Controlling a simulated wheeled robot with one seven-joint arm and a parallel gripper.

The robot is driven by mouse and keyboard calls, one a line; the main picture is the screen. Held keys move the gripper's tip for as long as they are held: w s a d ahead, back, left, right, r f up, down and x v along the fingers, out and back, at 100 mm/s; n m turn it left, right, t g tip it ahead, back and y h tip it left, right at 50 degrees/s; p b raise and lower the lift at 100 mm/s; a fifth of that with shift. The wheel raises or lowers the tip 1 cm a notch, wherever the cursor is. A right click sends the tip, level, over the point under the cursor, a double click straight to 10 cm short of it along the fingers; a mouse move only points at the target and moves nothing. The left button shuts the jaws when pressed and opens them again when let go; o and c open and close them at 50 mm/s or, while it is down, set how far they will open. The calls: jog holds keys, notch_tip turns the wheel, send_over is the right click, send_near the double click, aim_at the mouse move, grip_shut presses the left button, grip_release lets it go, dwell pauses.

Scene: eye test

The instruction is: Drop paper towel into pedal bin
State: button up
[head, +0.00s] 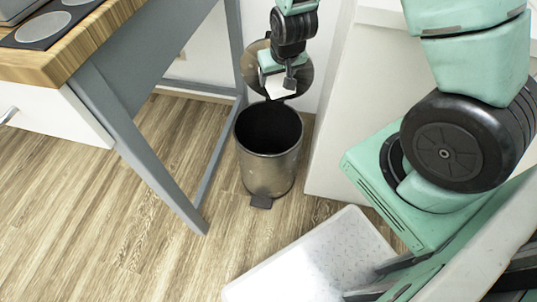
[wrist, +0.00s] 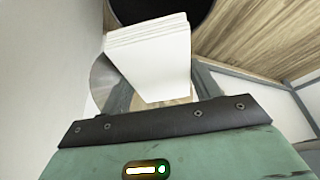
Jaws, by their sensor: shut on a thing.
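The pedal bin (head: 268,174) is a metal cylinder with a dark, empty-looking opening and a pedal at its front foot. Its round lid (head: 248,62) stands open behind, tilted up. My gripper (head: 288,82) is in front of the lid, above the bin's back rim. It is shut on the paper towel (head: 277,90), a white folded stack. In the wrist view the paper towel (wrist: 150,50) stands out between the fingers, with part of the dark bin opening beyond it. The exact height above the rim is hard to tell.
A grey-legged table (head: 140,130) with a wooden top stands left of the bin. A white cabinet (head: 345,120) stands close on the right. The wooden floor (head: 110,220) in front of the bin is clear.

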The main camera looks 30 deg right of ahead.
notch_tip(320, 180, down, 9)
jog(key=b, duration=1)
jog(key=shift+w+m, duration=0.4)
notch_tip(320, 180, down, 6)
jog(key=b, duration=0.6)
jog(key=shift+r, duration=0.15)
jog(key=o, duration=1.1)
